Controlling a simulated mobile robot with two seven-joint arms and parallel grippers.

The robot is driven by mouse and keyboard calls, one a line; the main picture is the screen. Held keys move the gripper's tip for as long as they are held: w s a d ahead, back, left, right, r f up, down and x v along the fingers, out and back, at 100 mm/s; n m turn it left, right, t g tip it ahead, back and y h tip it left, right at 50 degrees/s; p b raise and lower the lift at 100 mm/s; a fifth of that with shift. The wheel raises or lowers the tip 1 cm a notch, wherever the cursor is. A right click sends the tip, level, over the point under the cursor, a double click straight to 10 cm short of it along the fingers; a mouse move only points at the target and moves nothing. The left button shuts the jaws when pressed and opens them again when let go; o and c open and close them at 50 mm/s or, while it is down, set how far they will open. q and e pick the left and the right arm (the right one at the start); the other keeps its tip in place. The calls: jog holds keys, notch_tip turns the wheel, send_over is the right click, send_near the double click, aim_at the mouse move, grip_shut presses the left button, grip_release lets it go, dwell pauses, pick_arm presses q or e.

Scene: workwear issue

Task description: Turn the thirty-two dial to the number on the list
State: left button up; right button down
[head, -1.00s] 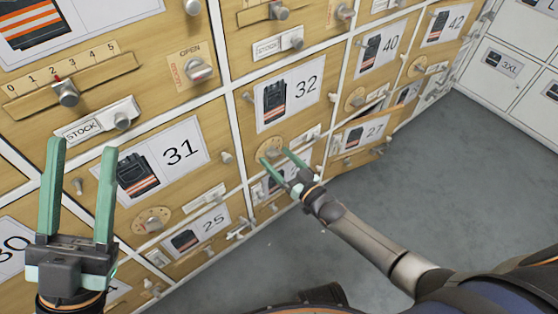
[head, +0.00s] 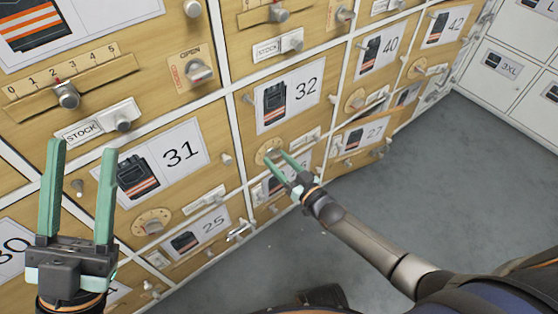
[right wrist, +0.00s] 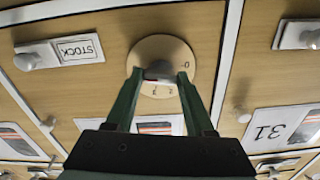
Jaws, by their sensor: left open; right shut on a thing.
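The locker door marked 32 (head: 288,93) is at the middle of the head view, with a picture of dark trousers on its label. Its round dial (head: 266,151) sits below that label. My right gripper (head: 278,158) is at this dial. In the right wrist view the pale dial plate (right wrist: 181,52) fills the upper middle, and my right gripper (right wrist: 157,78) is shut on its grey knob (right wrist: 159,69). A red mark shows by the knob, and figures show on the plate; some are hidden. My left gripper (head: 78,195) is open and empty in front of the lockers at the left. I see no list.
Door 31 (head: 165,155) with its own dial (head: 152,221) is left of door 32. A stock slider (head: 278,48) is above. A drawer marked 27 (head: 366,135) stands out at the right. The grey floor (head: 400,180) is clear.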

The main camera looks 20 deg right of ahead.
jog(key=shift+n, duration=0.3)
jog(key=n, duration=0.3)
jog(key=shift+p, duration=0.4)
jog(key=shift+n, duration=2)
jog(key=shift+c, duration=1.3)
grip_release()
